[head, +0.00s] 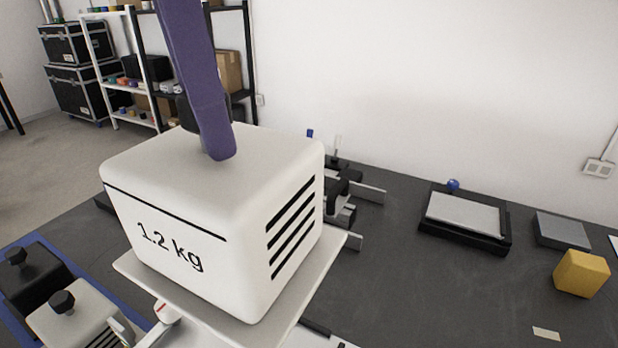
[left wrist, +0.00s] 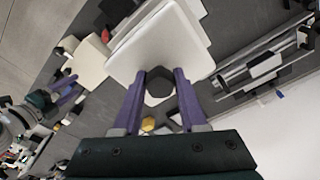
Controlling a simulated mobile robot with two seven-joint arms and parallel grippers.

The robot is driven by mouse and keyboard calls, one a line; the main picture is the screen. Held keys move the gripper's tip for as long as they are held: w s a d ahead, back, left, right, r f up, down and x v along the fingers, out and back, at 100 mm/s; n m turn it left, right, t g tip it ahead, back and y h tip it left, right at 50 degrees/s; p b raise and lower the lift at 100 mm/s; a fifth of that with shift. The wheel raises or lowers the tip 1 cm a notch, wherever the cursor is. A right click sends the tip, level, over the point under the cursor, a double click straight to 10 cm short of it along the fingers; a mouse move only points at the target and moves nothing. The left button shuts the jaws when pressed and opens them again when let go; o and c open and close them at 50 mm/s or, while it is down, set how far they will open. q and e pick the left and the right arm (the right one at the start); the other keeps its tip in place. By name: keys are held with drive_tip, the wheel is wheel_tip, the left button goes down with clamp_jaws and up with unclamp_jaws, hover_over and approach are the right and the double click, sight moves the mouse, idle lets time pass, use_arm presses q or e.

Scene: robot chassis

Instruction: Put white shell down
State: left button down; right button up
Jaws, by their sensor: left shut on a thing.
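The white shell (head: 165,195), marked "1.2 kg" with black slots on one side, fills the middle of the head view. It has a wide thin flange round its bottom and looks upright. My left gripper (head: 213,140) comes down on its top and is shut on its dark knob. In the left wrist view, two purple fingers (left wrist: 158,84) stand either side of that knob, with the white shell (left wrist: 165,45) beyond. The shell hides what is directly under it, so contact below cannot be told. My right gripper (left wrist: 66,93) shows small at the left there; its opening is unclear.
A black part (head: 35,275) and another white part (head: 75,315), both with black knobs, lie lower left on a blue-edged mat. Metal fixtures (head: 345,205) stand behind the shell. A black-framed tray (head: 440,235), grey block (head: 562,230) and yellow block (head: 580,273) are right. The dark table front right is mostly clear.

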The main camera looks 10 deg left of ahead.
use_arm(q)
wheel_tip(320, 180, down, 20)
drive_tip(key=shift+r, duration=0.25)
idle(0.3)
drive_tip(key=shift+c, duration=2.2)
unclamp_jaws()
drive_tip(key=shift+f, duration=0.2)
